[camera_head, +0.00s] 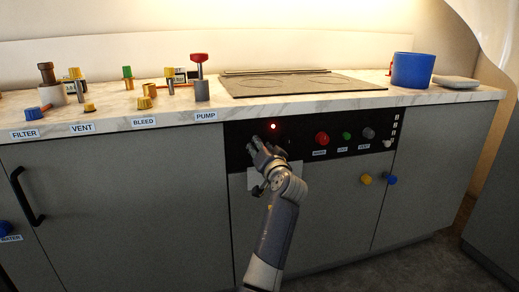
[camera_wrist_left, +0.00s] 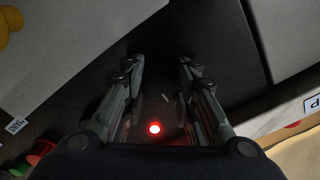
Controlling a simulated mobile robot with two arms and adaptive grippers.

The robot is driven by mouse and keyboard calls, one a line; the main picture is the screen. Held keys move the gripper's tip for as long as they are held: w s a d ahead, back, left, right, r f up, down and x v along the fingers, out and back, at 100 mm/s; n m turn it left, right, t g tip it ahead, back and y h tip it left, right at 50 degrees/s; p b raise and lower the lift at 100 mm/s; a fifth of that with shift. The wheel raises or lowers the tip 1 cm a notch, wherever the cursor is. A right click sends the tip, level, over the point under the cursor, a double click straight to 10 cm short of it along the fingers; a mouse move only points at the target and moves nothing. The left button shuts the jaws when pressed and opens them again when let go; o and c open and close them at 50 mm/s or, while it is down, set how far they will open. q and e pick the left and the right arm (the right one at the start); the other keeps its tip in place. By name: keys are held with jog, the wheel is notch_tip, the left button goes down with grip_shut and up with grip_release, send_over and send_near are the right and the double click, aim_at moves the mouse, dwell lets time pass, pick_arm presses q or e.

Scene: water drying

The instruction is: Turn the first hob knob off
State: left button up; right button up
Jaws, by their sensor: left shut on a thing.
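My left gripper (camera_head: 258,145) is at the black control panel (camera_head: 237,134), at its left end below the hob. It also shows in the left wrist view (camera_wrist_left: 160,72), with a finger on either side of a dark area. The gripper is shut on the first hob knob, which is mostly hidden by the fingers and dark against the panel. I cannot tell which way the knob points. A red light (camera_head: 273,126) glows on the panel beside the gripper; it also shows in the left wrist view (camera_wrist_left: 155,128). My right gripper is not in view.
Red (camera_head: 321,138), green (camera_head: 346,136) and grey (camera_head: 368,133) knobs sit farther right on the panel. Yellow (camera_head: 366,179) and blue (camera_head: 390,180) knobs stick out below. The glass hob (camera_head: 290,84), a blue pot (camera_head: 412,70) and several valves stand on the counter.

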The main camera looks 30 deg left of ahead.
pick_arm(q)
jog(key=shift+f, duration=0.15)
jog(key=o, duration=1.1)
jog(key=v, duration=0.7)
jog(key=shift+s+d, duration=0.15)
jog(key=shift+d, duration=0.05)
